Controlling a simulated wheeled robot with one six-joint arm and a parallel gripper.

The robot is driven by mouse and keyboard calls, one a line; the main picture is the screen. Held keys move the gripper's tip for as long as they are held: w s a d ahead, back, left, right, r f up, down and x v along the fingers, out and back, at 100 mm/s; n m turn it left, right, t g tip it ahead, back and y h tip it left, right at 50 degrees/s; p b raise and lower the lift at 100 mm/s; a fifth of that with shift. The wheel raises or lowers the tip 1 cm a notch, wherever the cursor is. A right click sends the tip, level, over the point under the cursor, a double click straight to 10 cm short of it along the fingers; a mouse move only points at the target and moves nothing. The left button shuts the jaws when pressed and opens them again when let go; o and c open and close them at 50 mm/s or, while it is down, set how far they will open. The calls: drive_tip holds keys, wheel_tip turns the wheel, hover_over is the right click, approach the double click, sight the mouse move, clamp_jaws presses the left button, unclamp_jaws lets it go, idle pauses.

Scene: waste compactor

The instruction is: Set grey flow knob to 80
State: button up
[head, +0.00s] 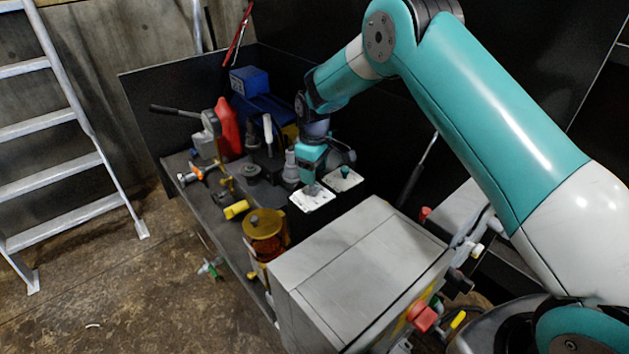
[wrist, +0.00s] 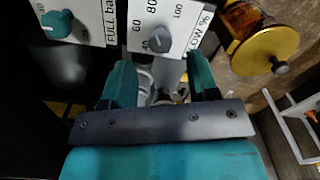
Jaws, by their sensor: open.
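The grey flow knob (wrist: 157,40) sits on a white plate (wrist: 190,33) in the wrist view. The plate is marked 60, 80, 100 and "FLOW %", partly cut off. I cannot tell exactly which mark the knob points to. My gripper (wrist: 162,78) is open, its two teal fingers reaching toward the plate, with the knob ahead of the gap between them and not gripped. In the head view my gripper (head: 312,183) points down over the flow plate (head: 311,201) and largely hides the knob.
A second white plate (head: 347,184) with a teal knob (wrist: 57,23) is beside the flow plate. A grey cabinet (head: 365,255) stands in front. An amber jar (head: 264,228), a yellow cylinder (head: 236,210) and a red bottle (head: 228,128) crowd the bench. A ladder stands at left.

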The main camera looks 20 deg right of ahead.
wheel_tip(320, 180, up, 13)
idle(0.4)
